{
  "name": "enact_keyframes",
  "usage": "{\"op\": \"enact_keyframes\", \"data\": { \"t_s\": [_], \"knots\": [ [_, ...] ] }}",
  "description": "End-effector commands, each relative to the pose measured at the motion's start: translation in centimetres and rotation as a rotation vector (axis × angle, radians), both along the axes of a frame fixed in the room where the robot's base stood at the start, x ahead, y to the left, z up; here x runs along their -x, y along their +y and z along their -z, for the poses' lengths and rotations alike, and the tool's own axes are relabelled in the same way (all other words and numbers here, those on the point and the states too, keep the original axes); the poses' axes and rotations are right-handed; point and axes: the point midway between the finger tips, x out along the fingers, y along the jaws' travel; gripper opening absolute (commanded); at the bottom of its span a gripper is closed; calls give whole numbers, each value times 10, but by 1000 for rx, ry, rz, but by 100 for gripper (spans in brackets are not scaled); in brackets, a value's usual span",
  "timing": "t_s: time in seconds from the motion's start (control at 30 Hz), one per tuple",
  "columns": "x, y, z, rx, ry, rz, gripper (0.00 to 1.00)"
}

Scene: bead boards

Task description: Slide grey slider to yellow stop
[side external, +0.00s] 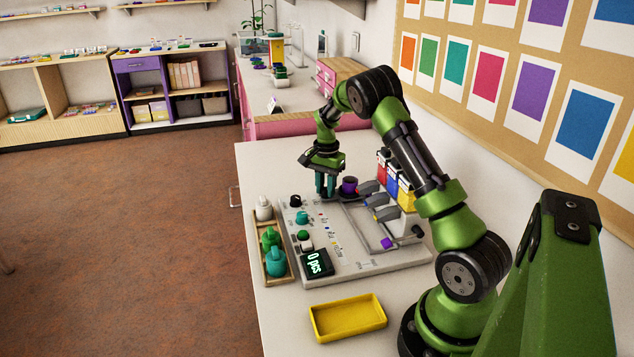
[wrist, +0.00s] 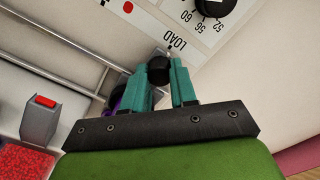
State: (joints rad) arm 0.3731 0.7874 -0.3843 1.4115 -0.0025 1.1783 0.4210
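The slider is a grey carriage on the board's rails, mostly hidden under my gripper, with a black knob (wrist: 159,70) beside the LOAD label. A purple cup (side external: 349,187) stands close by; part of it shows behind the left finger in the wrist view (wrist: 117,104). My gripper (side external: 325,191) points down at the far end of the board. Its two teal fingers (wrist: 163,72) flank the black knob, with no clear gap on either side, and look shut on it. I cannot clearly make out the yellow stop; a red dot (wrist: 127,7) marks a place along the rails.
The hoppers with red, blue and yellow contents (side external: 406,196) stand along the board's right side, their grey chutes reaching toward the rails. A yellow tray (side external: 348,318) is in front. A wooden rack (side external: 272,281) holds bottles at left.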

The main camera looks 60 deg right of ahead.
Motion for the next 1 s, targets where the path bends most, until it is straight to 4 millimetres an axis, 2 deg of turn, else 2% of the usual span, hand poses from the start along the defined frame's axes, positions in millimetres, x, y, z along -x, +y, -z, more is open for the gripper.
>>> {"op": "enact_keyframes", "data": {
  "t_s": [0.03, 0.1, 0.37, 0.53, 0.77, 1.0],
  "knots": [
    [0, 0, 0, 0, -1, 0, 7],
    [0, 0, 0, 0, -1, 0, 0],
    [0, 1, -1, 0, -1, 0, 0],
    [7, 8, -1, 0, -2, -2, 0],
    [37, 38, -2, -2, -1, -1, 0],
    [80, 81, -1, -3, -2, -2, 0]
  ]
}}
